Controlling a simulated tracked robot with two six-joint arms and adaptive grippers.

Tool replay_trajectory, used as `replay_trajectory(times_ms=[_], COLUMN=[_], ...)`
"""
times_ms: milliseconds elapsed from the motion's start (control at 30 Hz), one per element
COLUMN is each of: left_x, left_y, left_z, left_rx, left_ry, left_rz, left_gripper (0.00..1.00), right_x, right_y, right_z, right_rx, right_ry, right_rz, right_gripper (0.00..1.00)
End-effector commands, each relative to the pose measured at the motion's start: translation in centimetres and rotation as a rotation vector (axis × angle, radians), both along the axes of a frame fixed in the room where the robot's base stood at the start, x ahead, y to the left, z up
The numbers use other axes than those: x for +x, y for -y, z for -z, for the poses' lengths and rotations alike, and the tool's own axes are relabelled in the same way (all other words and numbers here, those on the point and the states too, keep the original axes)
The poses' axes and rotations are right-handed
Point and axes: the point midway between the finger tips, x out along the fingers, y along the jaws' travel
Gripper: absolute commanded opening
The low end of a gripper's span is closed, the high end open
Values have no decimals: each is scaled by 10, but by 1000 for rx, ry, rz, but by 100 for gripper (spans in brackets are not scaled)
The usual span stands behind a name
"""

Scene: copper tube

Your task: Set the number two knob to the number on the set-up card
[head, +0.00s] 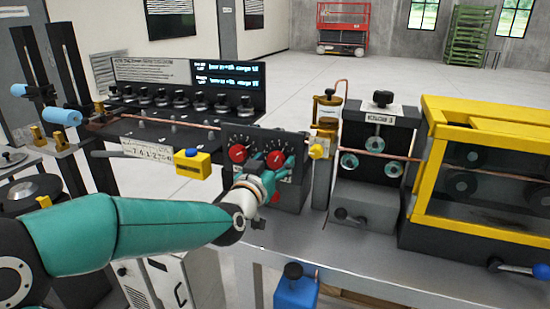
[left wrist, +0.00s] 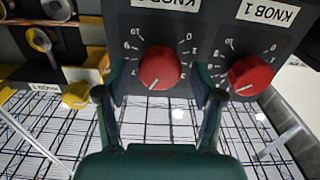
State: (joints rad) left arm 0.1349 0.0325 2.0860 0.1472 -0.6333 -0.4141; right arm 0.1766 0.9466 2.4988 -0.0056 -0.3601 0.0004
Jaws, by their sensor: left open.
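A dark control box (head: 262,138) carries two red knobs in its upper row. The left wrist view shows it upside down, with a KNOB 1 label at right and a cut-off KNOB label at left. My left gripper (left wrist: 160,84) is open, its fingers on either side of the left-hand red knob (left wrist: 160,68), apparently knob two. Contact cannot be told. That knob's white mark points to lower left. The KNOB 1 knob (left wrist: 250,75) also points lower left. In the head view my left gripper (head: 273,168) partly hides the box. A white card (head: 147,149) bears digits too small to read surely.
A yellow block (head: 192,164) stands left of the box. A yellow-framed guard (head: 480,225) and a grey roller unit (head: 377,150) stand to the right on the bench (head: 340,255). A copper tube (head: 185,124) runs behind the box. The bench front is mostly clear.

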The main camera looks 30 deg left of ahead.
Motion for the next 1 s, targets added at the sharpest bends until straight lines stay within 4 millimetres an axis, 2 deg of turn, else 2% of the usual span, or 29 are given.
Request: replay_trajectory(times_ms=[133,433,700,800,1000], left_x=[9,10,10,10,10], left_y=[-2,-2,-1,-1,-1], left_z=[0,0,0,0,1], left_rx=[0,0,0,0,-12], left_ry=[0,0,0,0,3], left_rz=[1,2,2,2,2], left_gripper=[67,66,21,7,7], right_x=[0,0,0,0,0], right_y=[0,0,0,0,0], right_z=[-2,-2,-2,-2,1], right_rx=[0,0,0,0,0], right_ry=[0,0,0,0,0], right_rz=[0,0,0,0,0], right_gripper=[40,40,40,40,40])
